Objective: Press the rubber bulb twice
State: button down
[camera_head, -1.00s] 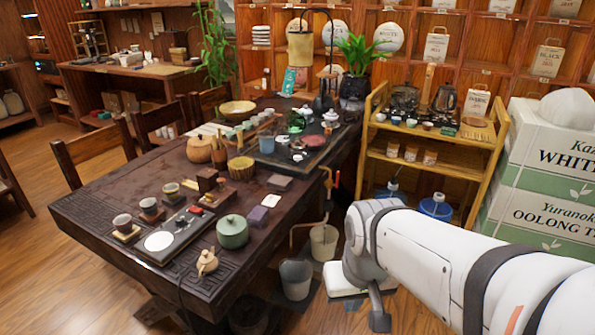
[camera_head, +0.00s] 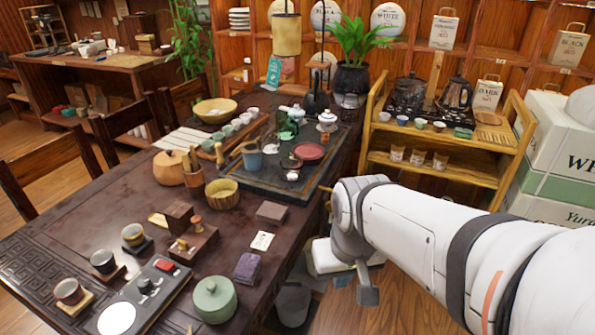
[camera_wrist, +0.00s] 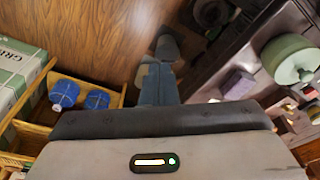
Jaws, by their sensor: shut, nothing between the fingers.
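A small dark rounded piece (camera_head: 147,285) sits on a black plate beside a white disc (camera_head: 117,318), at the table's near left. I cannot tell whether it is the rubber bulb; no other piece is clearly a bulb. My gripper (camera_head: 367,291) hangs off the table's right side in the head view, well apart from that plate. It is shut and empty. The wrist view shows its dark front edge and grey housing (camera_wrist: 160,160) across the bottom. The plate is not clearly seen there.
A green lidded pot (camera_head: 214,300) and a purple block (camera_head: 247,267) stand near the table's right edge. A wooden shelf (camera_head: 440,174) is behind my arm. A dark bucket (camera_head: 293,305) is on the floor. Cups and wooden pieces crowd the table.

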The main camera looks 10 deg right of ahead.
jog(key=w+d+f+m+t+h+b, duration=0.1)
jog(key=w+d+f+m+t+b, duration=0.3)
jog(key=w, duration=0.6)
jog(key=w+d+f+m+t+b, duration=0.25)
jog(key=w+d+f+m, duration=0.25)
jog(key=w+d+f, duration=0.3)
jog(key=w+d+f+m+t+h+b, duration=0.15)
jog(key=w+d+f+m+b, duration=0.25)
jog(key=w, duration=0.7)
jog(key=w+d+f+m+t+y+b, duration=0.1)
jog(key=d+f+m+t+y+b, duration=0.2)
jog(key=f, duration=0.4)
jog(key=w+d+f+m+t+y+b, duration=0.1)
jog(key=d+f+m+t+y+b, duration=0.2)
jog(key=f+m, duration=0.4)
jog(key=shift+d+f+m+t, duration=0.35)
jog(key=shift+d+m+t, duration=0.25)
jog(key=shift+t, duration=0.6)
jog(key=shift+a, duration=0.1)
jog(key=w+a+b, duration=0.1)
jog(key=w+a, duration=0.4)
jog(key=a, duration=0.2)
jog(key=shift+a, duration=0.1)
